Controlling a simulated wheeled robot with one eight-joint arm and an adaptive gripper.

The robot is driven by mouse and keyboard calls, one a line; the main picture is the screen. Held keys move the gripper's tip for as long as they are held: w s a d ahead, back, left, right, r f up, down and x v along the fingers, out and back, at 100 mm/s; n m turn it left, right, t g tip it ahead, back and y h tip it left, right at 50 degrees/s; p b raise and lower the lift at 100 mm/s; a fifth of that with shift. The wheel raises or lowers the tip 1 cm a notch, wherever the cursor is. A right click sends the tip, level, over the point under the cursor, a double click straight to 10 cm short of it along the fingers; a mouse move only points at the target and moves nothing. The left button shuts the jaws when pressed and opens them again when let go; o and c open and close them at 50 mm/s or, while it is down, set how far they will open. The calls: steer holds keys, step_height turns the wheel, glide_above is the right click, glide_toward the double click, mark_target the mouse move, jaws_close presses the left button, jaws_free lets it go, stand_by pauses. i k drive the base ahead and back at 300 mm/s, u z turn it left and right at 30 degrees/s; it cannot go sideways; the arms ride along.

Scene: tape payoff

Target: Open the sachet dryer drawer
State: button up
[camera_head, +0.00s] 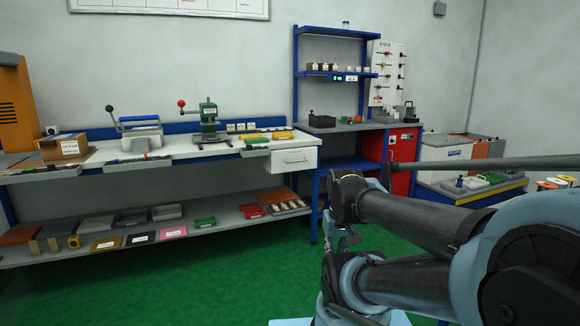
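A white drawer front (294,160) with a small dark handle sits under the right end of the long workbench. It looks shut. A red cabinet (403,158) with small labels stands right of the blue shelf unit, partly behind my arm. I cannot read any label naming the sachet dryer, so I cannot tell which of these is its drawer. My gripper (343,240) hangs below my arm's dark wrist, in front of the bench's right end and above the green floor. It is small and partly covered by my arm, and its fingers are unclear.
The long workbench (205,151) carries a green press (208,122), a clamp device (135,128) and a cardboard box (63,148). Its lower shelf (225,226) holds several trays and blocks. White and orange bins (445,148) stand at right. The green floor (190,285) before the bench is clear.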

mark_target(306, 158)
steer(key=i, duration=1)
